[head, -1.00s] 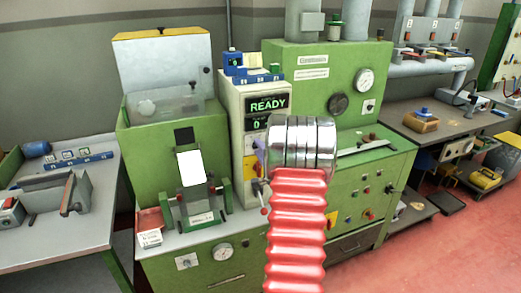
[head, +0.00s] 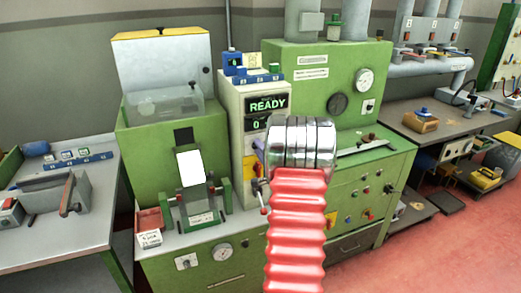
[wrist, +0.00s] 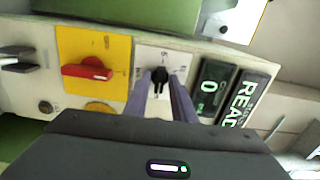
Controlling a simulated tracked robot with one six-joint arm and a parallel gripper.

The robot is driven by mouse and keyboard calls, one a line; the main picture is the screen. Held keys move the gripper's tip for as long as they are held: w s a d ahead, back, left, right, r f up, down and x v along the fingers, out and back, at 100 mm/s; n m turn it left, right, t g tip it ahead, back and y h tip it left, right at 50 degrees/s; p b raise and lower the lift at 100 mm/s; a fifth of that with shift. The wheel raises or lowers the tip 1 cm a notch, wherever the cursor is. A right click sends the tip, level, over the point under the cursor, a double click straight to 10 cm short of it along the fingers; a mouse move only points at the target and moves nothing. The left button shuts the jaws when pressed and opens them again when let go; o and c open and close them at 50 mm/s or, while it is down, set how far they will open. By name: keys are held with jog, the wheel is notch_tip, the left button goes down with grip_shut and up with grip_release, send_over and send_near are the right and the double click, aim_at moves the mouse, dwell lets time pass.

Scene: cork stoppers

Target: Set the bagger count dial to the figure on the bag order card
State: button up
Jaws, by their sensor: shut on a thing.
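The count dial is a small black knob (wrist: 160,76) on a white scale plate in the wrist view. My gripper (wrist: 161,88) has its two purple fingers on either side of the knob and is shut on it. The count display (wrist: 212,88) beside it reads 0, and it also shows in the head view (head: 257,124). In the head view my silver wrist and red arm hide most of the dial area. A small white card with print (head: 149,238) stands at the front left of the machine; I cannot read it surely.
A red rotary switch (wrist: 88,69) on a yellow plate sits beside the dial. A READY screen (head: 268,104) is above the count display. A red tray (head: 148,219) lies behind the card. A green bagging stand (head: 200,207) is left of the control column.

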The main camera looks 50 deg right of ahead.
jog(key=shift+a+f+n, duration=0.15)
jog(key=shift+f+n, duration=0.05)
jog(key=shift+n, duration=0.1)
jog(key=n, duration=0.8)
jog(key=shift+a+f, duration=0.1)
jog(key=shift+f, duration=0.15)
jog(key=n, duration=0.4)
jog(key=shift+s+n, duration=0.1)
jog(key=shift+n, duration=0.2)
grip_shut()
jog(key=n, duration=1.9)
jog(key=shift+d+r, duration=0.25)
jog(key=shift+d, duration=0.05)
grip_release()
jog(key=shift+n, duration=1.7)
